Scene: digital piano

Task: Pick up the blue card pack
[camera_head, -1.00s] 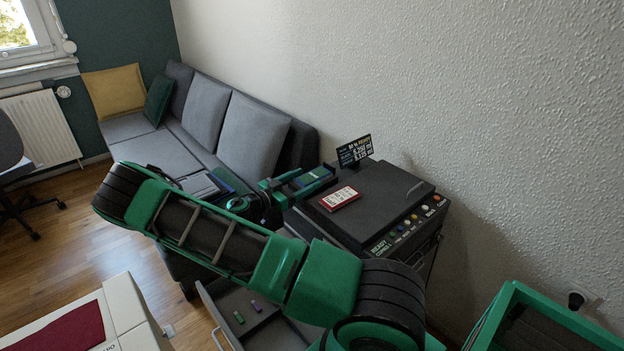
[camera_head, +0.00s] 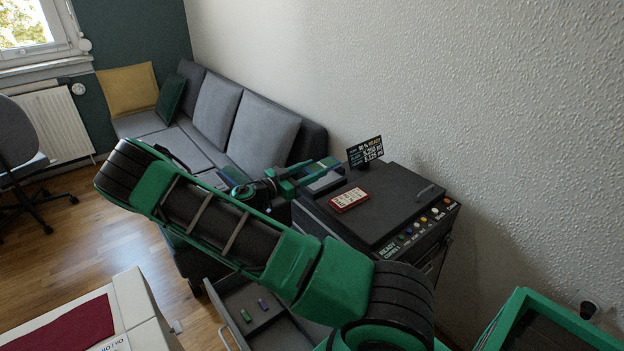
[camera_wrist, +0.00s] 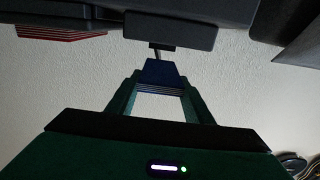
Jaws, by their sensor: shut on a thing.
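The blue card pack (camera_head: 318,168) is between the fingertips of my gripper (camera_head: 322,171), a little above a grey tray (camera_head: 326,184) at the left of the black machine. My gripper is shut on the pack. In the wrist view the dark blue pack (camera_wrist: 160,72) shows edge-on between the green fingers of the gripper (camera_wrist: 160,88). The fingers hide part of the pack in the head view.
A red and white card pack (camera_head: 350,199) lies on the black machine (camera_head: 395,205), near a small display sign (camera_head: 365,152). An open drawer (camera_head: 270,310) with small items sits below. A grey sofa (camera_head: 235,130) stands behind along the wall.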

